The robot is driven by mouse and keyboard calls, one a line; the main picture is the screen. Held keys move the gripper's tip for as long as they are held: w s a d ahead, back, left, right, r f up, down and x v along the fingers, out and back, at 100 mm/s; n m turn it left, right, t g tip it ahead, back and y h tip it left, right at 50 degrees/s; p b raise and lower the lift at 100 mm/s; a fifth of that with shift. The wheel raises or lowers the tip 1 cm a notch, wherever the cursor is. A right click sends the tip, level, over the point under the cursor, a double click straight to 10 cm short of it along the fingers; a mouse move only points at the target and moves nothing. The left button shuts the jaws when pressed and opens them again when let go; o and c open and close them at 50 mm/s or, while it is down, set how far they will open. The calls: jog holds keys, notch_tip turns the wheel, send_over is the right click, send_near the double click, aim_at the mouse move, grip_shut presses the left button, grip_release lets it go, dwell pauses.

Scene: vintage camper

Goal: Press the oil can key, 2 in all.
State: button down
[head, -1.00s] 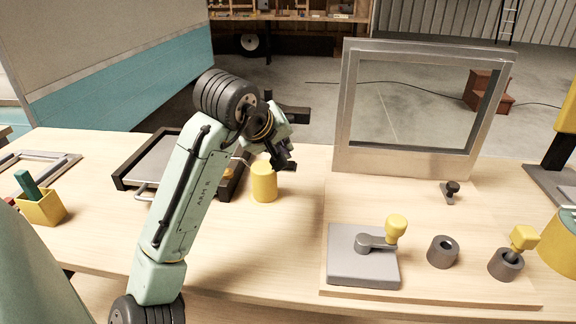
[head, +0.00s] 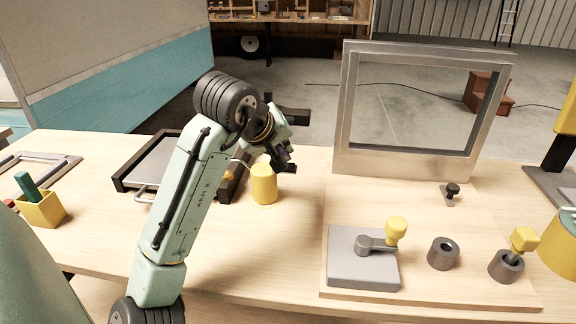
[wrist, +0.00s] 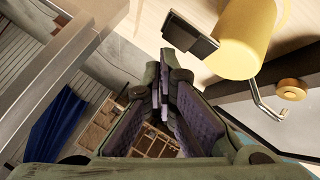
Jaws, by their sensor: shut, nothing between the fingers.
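The oil can is a yellow cylinder (head: 264,188) standing upright on the wooden table, with a thin bent spout on its left. In the wrist view the yellow can (wrist: 243,40) fills the top right. A dark flat key (wrist: 188,37) sticks out from its side toward my fingers. My gripper (head: 290,168) is just right of the can's top in the head view and hides part of that area. In the wrist view my gripper (wrist: 166,62) has its fingers shut with nothing between them. The fingertips appear close to the key; I cannot tell whether they touch it.
A dark-framed tray (head: 128,182) lies behind my arm, left of the can. A grey upright frame (head: 400,168) stands to the right. A board with a grey lever block (head: 350,270) and rings (head: 443,253) is at front right. The table between can and board is clear.

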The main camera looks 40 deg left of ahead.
jog(key=shift+f, duration=0.1)
jog(key=shift+f, duration=0.35)
jog(key=shift+f+b, duration=0.5)
jog(key=shift+f, duration=0.2)
dwell(1.1)
jog(key=shift+r, duration=0.1)
jog(key=shift+r+p, duration=0.95)
jog(key=shift+r, duration=0.05)
notch_tip(320, 180, up, 5)
jog(key=p, duration=0.4)
jog(key=shift+p, duration=0.3)
dwell(0.4)
